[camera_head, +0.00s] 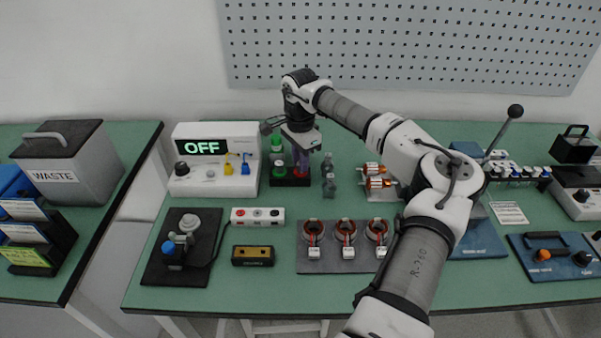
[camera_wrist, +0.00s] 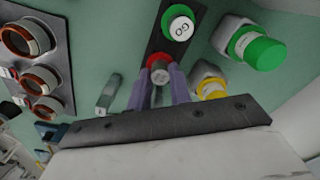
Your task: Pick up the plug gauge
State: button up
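A black stand (camera_head: 290,182) on the green bench holds a green-capped gauge (camera_head: 278,167) and a red-capped gauge (camera_head: 301,172). In the wrist view the green one, marked GO (camera_wrist: 180,24), stands beyond the red one (camera_wrist: 159,68), whose grey top end faces me. I take these as the plug gauge ends. My gripper (camera_head: 302,160) points down over the red one. In the wrist view its purple fingers (camera_wrist: 159,84) stand on both sides of the red gauge. Whether they touch it, I cannot tell.
Green-capped (camera_wrist: 262,52) and yellow-capped (camera_wrist: 211,88) grey pieces stand close behind the stand. A grey metal piece (camera_head: 328,180) stands just right of it. A white OFF box (camera_head: 210,178) is at left. Three copper-wound stators on a mat (camera_head: 330,266) lie in front.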

grip_shut()
jog(key=shift+r, duration=0.1)
notch_tip(320, 180, up, 20)
jog(key=b, duration=0.2)
jog(key=shift+b, duration=0.4)
